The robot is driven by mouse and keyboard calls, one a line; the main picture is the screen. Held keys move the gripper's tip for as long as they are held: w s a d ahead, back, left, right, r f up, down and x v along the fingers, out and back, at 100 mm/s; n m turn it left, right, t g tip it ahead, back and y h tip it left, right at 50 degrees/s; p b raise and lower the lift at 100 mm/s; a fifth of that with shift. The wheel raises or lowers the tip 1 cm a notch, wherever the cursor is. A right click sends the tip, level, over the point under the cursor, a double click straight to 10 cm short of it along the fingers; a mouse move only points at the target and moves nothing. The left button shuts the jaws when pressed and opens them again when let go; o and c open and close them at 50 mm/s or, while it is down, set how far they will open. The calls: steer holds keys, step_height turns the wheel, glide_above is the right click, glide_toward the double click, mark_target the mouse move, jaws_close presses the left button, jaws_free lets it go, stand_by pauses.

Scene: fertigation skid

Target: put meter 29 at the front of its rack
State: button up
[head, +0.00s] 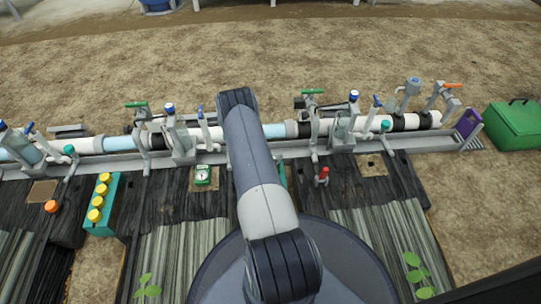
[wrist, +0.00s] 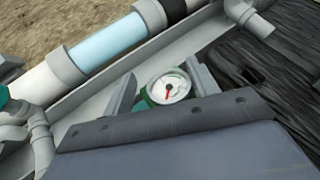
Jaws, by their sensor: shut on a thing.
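In the wrist view my gripper (wrist: 160,84) is shut on a green meter with a round white dial and a red needle (wrist: 170,89). The grey fingers stand on either side of it; the dial faces the camera, and no number can be read. In the head view my arm hides the gripper and this meter. Another green meter (head: 203,175) sits on a tan square pad left of my arm. A teal piece (head: 282,174) shows at my arm's right edge, mostly hidden; I cannot tell whether it is the rack.
A pipe line with valves (head: 118,143) runs along a grey channel behind the work area. A teal rack with yellow caps (head: 112,193) stands at left. A green box (head: 515,125) sits far right.

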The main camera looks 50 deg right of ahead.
steer(key=shift+f, duration=0.15)
steer(key=o, duration=1.7)
steer(key=shift+c, duration=0.2)
steer(key=shift+r+p, duration=2.35)
steer(key=shift+r, duration=1.65)
steer(key=shift+f, duration=0.1)
steer(key=shift+f+b, duration=2.4)
steer(key=shift+f, duration=1.6)
